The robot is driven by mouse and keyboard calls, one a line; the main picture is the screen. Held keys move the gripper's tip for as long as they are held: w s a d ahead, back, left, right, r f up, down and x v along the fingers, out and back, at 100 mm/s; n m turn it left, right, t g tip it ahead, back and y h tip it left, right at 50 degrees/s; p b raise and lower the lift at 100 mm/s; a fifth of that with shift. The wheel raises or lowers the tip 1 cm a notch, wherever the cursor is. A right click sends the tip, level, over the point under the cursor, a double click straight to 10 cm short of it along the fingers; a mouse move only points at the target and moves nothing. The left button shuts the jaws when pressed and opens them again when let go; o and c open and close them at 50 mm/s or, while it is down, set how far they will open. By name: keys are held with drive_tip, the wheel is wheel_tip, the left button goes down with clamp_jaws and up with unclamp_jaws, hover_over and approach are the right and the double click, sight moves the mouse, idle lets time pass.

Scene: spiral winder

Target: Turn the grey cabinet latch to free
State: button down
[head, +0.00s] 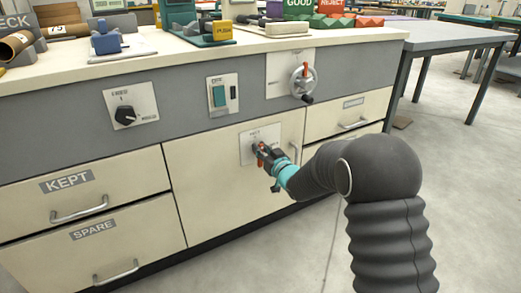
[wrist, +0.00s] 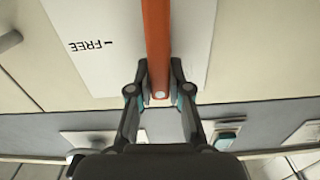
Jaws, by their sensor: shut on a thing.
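The latch has an orange handle bar (wrist: 158,40) on a white plate (wrist: 70,50) marked FREE on one side. In the wrist view the bar stands upright in the picture, and the FREE mark is off to its left, upside down. My gripper (wrist: 160,88) is shut on the bar near its end, one finger on each side. In the head view the latch plate (head: 248,150) is on the cream cabinet door, and my gripper (head: 264,157) is at it, hiding most of the latch. The latch's pivot is not visible.
Above the door, the grey panel holds a black knob (head: 125,116), a green switch (head: 219,95) and a handwheel (head: 302,80). Drawers marked KEPT (head: 85,200) and SPARE (head: 95,240) are shut at left. A door handle (head: 294,152) is close right of the latch. Floor at right is clear.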

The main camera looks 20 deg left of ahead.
drive_tip(key=m, duration=0.3)
drive_tip(key=w+m, duration=0.1)
drive_tip(key=shift+d+m, duration=0.3)
drive_tip(key=shift+d, duration=0.05)
drive_tip(key=shift+w+d+f+m+p, duration=0.15)
drive_tip(key=shift+f+m+p, duration=0.35)
drive_tip(key=shift+m, duration=1.65)
drive_tip(key=shift+w+d+f+m+p, duration=0.2)
drive_tip(key=shift+f+m+p, duration=0.3)
drive_tip(key=shift+m, duration=1.6)
drive_tip(key=shift+w+d+f+m+p, duration=0.2)
drive_tip(key=shift+m+p, duration=0.45)
drive_tip(key=shift+m, duration=1.5)
drive_tip(key=shift+f, duration=0.15)
drive_tip(key=c, duration=1.1)
unclamp_jaws()
